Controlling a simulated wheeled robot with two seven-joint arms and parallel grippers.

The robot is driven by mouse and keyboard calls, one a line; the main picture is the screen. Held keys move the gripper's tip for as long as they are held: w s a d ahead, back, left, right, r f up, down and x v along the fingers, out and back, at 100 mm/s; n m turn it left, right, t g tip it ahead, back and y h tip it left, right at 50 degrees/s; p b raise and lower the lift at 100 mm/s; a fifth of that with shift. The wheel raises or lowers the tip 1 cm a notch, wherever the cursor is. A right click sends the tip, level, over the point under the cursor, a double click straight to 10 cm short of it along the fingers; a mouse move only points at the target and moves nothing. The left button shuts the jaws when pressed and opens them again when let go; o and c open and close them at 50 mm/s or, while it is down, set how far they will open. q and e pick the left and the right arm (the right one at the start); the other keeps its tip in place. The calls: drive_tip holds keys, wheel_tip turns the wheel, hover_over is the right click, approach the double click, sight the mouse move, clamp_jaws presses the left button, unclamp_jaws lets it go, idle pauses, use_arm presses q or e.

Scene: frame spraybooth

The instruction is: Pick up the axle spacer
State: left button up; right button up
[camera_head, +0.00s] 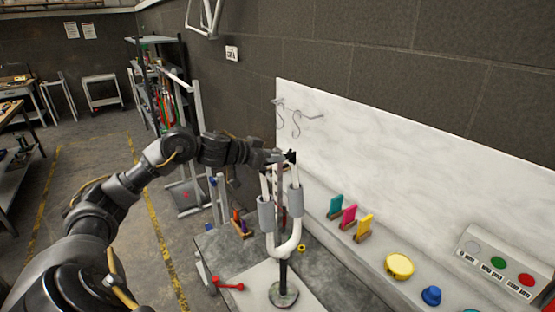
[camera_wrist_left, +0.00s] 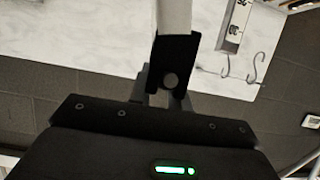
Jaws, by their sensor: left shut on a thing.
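A white U-shaped fork (camera_head: 287,247) stands upright at a dark post on a round base (camera_head: 284,294), with a grey sleeve (camera_head: 266,213) on each leg. My left gripper (camera_head: 284,157) is at the top of the fork legs. In the left wrist view, its dark fingers (camera_wrist_left: 170,80) are shut on a white tube (camera_wrist_left: 174,16), which looks like part of the fork. My right gripper is not in view.
A red tool (camera_head: 229,285) lies left of the stand. On the ledge are green, pink and yellow tags (camera_head: 349,216), a yellow disc (camera_head: 399,265), a blue knob (camera_head: 431,295) and a button box (camera_head: 497,262). Hooks (camera_head: 297,120) hang on the white panel behind.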

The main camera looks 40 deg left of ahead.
use_arm(q)
clamp_jaws()
wheel_tip(320, 180, up, 10)
drive_tip(key=shift+b, duration=0.35)
